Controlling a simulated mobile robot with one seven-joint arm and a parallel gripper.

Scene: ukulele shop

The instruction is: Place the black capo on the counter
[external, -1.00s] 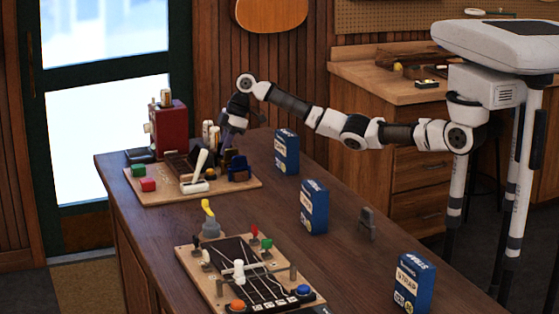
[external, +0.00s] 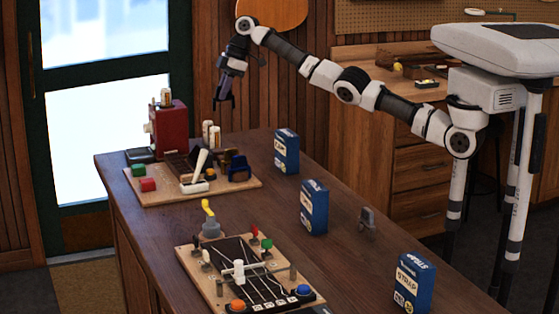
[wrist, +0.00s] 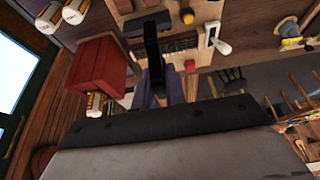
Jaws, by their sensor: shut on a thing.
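My gripper (external: 224,98) is raised above the far end of the wooden counter (external: 265,205), pointing down. It also shows in the wrist view (wrist: 160,92), with its purplish fingers shut on a long dark piece, the black capo (wrist: 152,45). The capo sticks out past the fingertips and is clear of the board below. In the external view it is too small and dark to tell from the fingers.
Below my gripper is a wooden board (external: 215,190) with a white lever (external: 200,162), coloured blocks and a dark blue holder (external: 238,168). A red box (external: 169,130) stands behind. Blue strap boxes (external: 314,208) and a grey clip (external: 367,219) stand along the right side. The counter's middle has bare room.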

